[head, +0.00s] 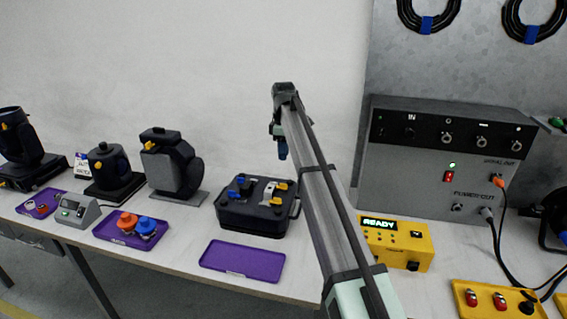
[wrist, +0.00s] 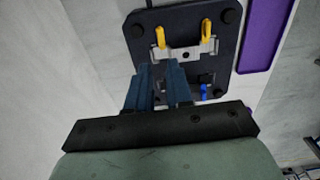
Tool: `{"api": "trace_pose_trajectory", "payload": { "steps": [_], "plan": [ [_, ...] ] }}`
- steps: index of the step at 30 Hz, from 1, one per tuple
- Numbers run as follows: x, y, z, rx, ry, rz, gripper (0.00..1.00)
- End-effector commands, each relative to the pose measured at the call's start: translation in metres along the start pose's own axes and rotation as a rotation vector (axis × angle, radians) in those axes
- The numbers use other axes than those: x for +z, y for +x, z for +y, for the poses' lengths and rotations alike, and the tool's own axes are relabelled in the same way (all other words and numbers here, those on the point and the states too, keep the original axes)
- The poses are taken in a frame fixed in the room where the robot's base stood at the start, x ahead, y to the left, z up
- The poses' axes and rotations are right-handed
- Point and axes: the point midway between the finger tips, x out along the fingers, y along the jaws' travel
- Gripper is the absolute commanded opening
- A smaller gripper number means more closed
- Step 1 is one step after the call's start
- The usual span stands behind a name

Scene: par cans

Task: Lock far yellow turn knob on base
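The base is a black box (head: 230,214) on the table in the head view, and it also fills the upper middle of the wrist view (wrist: 185,18). It bears two yellow turn knobs on a silver plate. The far yellow knob (head: 282,186) is at the left in the wrist view (wrist: 160,37). The near yellow knob (head: 277,201) is at the right there (wrist: 206,30). Blue knobs (head: 240,179) sit on the opposite side, partly hidden by my fingers in the wrist view. My gripper (wrist: 160,65) is above the base, empty, with a narrow gap between its blue fingers. It touches no knob.
A purple tray (head: 242,262) lies in front of the base. A dark moving-head lamp (head: 170,165) stands to its left. A yellow box reading READY (head: 398,243) and a large grey power unit (head: 425,175) stand to the right. A wall is behind.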

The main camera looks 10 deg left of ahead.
Motion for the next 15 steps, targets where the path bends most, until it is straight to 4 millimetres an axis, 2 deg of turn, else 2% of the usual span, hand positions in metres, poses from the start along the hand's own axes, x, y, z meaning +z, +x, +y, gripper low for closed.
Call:
{"api": "trace_pose_trajectory", "payload": {
  "steps": [6,15],
  "plan": [
    [0.0,-0.015,0.0,-0.001,0.0,0.0,0.2],
    [0.0,-0.016,0.0,-0.001,0.0,0.0,0.2]
  ]
}}
